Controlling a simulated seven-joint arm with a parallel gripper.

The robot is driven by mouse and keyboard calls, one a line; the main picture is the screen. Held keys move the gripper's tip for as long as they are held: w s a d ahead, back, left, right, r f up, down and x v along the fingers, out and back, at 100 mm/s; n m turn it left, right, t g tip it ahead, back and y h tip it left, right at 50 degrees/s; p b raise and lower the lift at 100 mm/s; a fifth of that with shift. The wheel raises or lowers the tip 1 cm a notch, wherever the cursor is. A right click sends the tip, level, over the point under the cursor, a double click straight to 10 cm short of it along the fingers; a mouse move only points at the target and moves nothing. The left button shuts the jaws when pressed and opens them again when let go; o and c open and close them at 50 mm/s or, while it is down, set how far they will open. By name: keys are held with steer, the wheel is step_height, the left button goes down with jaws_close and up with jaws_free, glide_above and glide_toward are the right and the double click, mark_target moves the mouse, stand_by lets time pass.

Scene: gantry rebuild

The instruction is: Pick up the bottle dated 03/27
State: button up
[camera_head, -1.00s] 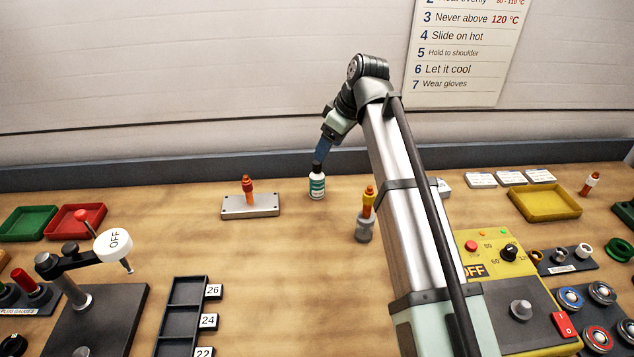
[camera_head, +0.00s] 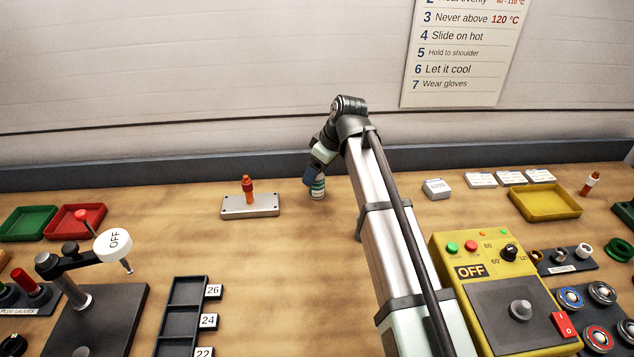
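A small bottle with a white and teal label (camera_head: 317,188) stands upright on the bench towards the back wall. Its cap is hidden behind my gripper (camera_head: 312,178), whose blue fingers are down over the bottle's top. I cannot tell whether the fingers are open or closed on it. The date on the label is too small to read.
A metal plate (camera_head: 250,206) with an orange-topped peg stands left of the bottle. A small white box (camera_head: 437,188), a yellow tray (camera_head: 545,215) and a yellow control unit reading OFF (camera_head: 470,270) lie to the right. The bench front of the bottle is clear.

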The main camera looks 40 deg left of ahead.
steer(key=shift+x, duration=1.4)
steer(key=shift+c, duration=0.5)
steer(key=c, duration=1)
steer(key=shift+r, duration=0.2)
